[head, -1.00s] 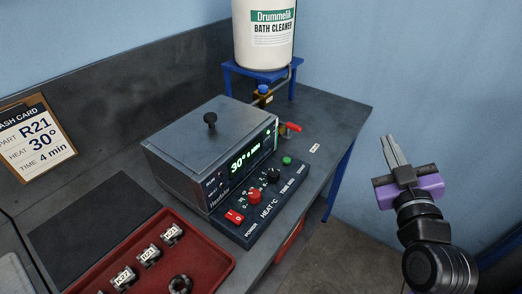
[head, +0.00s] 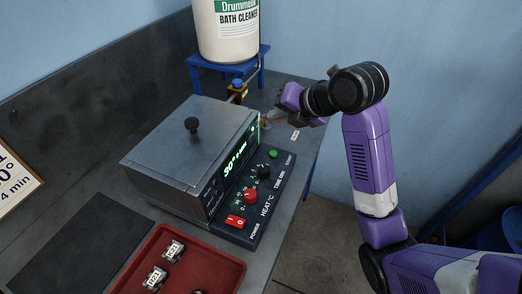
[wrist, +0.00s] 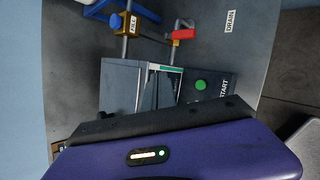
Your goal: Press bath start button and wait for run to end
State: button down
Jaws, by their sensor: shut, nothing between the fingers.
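The grey bath (head: 165,150) stands on the bench with its lid on. Its green display (head: 236,158) is lit and appears to read 30° and 4 min. The green start button (head: 273,154) is at the far end of the front control panel; it also shows in the wrist view (wrist: 201,85), with START printed beside it. My gripper (head: 268,118) is shut and empty, beyond the button and near the bath's back right corner.
The red drain handle (wrist: 182,34) and the yellow fill valve (wrist: 123,23) are close to my gripper. The bath cleaner drum (head: 226,32) stands on a blue stand behind. A red tray (head: 215,262) with marked parts is at the front. Red power switch (head: 235,222) and knobs share the panel.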

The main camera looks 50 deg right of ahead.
jog(key=shift+s+a+f+n, duration=0.15)
jog(key=shift+s+f+n, duration=0.15)
jog(key=shift+n, duration=0.4)
jog(key=shift+f, duration=0.15)
jog(key=b, duration=0.6)
send_over(276, 154)
notch_tip(276, 154, down, 8)
jog(key=shift+a+r, duration=0.1)
jog(key=shift+r, duration=0.15)
jog(key=shift+f+b, duration=0.45)
jog(key=shift+f, duration=0.1)
jog(key=shift+f, duration=0.15)
dwell(0.8)
jog(key=shift+f+b, duration=0.25)
jog(key=shift+b, duration=0.35)
